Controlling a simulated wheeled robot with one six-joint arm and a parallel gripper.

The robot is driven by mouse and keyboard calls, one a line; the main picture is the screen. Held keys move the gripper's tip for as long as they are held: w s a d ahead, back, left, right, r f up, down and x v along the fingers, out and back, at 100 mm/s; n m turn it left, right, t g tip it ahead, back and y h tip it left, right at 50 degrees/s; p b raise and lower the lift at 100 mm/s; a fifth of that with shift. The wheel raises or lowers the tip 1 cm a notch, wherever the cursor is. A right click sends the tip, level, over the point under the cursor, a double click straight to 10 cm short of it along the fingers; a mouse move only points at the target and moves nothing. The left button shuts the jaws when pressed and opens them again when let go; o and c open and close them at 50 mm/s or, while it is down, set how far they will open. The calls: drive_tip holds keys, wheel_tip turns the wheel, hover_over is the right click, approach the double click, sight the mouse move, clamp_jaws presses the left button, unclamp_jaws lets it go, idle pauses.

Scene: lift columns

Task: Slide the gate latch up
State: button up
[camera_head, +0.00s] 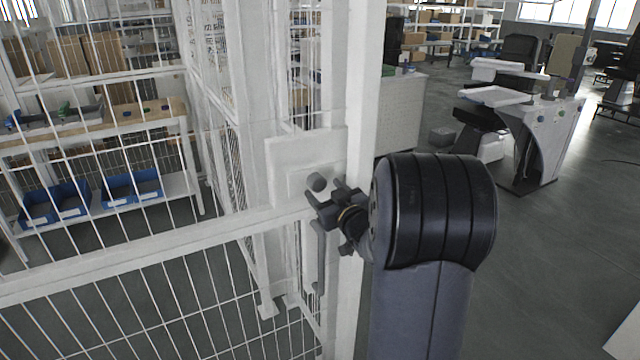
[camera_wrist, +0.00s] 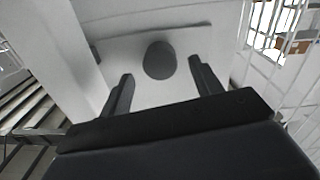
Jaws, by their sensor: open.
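The gate latch shows as a dark grey round knob (camera_head: 317,182) on a white plate (camera_head: 283,160) fixed to the white gate frame. My gripper (camera_head: 325,192) is close in front of the knob, with its black fingers apart. In the wrist view the knob (camera_wrist: 160,60) lies ahead of the gap between the two open fingers (camera_wrist: 160,84), a little beyond the fingertips. No finger visibly touches the knob. My dark arm hides part of the gate post to the right.
A white wire mesh gate (camera_head: 150,262) spans the left, with a grey vertical handle (camera_head: 318,258) below the latch plate. Behind the mesh stand shelves with blue bins (camera_head: 55,203). Open floor (camera_head: 560,230) lies to the right, with a grey-white machine (camera_head: 540,135) farther back.

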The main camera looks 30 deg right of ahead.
sight(319, 185)
drive_tip(key=shift+w, duration=1.65)
